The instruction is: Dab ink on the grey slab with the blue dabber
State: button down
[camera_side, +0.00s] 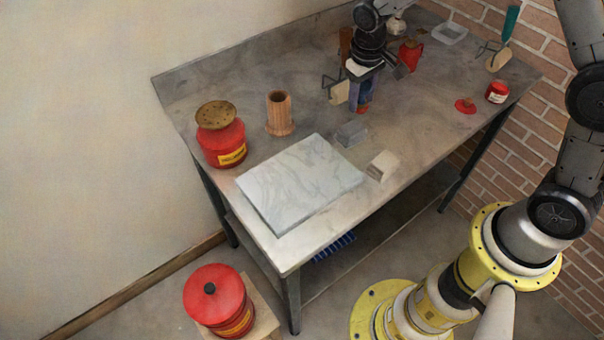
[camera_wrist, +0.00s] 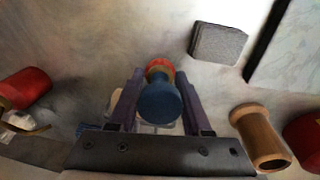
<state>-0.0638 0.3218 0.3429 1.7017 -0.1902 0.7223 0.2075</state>
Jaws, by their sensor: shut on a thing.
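The blue dabber (camera_wrist: 160,102) has a blue knob and a red end. My gripper (camera_wrist: 158,92) is shut on it, one finger on each side. In the side view the dabber (camera_side: 365,98) shows below my gripper (camera_side: 363,80), near the back middle of the table; I cannot tell whether its lower end touches the table. A large pale grey marbled slab (camera_side: 298,185) lies flat at the front left, apart from the dabber. Its edge also shows in the wrist view (camera_wrist: 296,50). A small dark grey block (camera_wrist: 217,43) lies between; it also shows in the side view (camera_side: 352,133).
A wooden cylinder (camera_side: 279,115) and a red can with a perforated brown top (camera_side: 220,135) stand at left. A pale block (camera_side: 383,165) lies right of the slab. A scraper (camera_side: 337,91) is close left of the dabber. A red jar (camera_side: 497,92) stands at right.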

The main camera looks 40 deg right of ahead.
jog(key=shift+r, duration=0.1)
dwell(0.4)
notch_tip(320, 180, up, 12)
jog(key=shift+a+r, duration=0.1)
jog(key=s+a, duration=0.2)
jog(key=a, duration=0.9)
jog(key=y, duration=0.1)
send_over(300, 177)
notch_tip(300, 177, down, 5)
jog(key=shift+g, duration=0.4)
jog(key=shift+f, duration=3.25)
jog(key=shift+f, duration=0.6)
notch_tip(300, 177, up, 7)
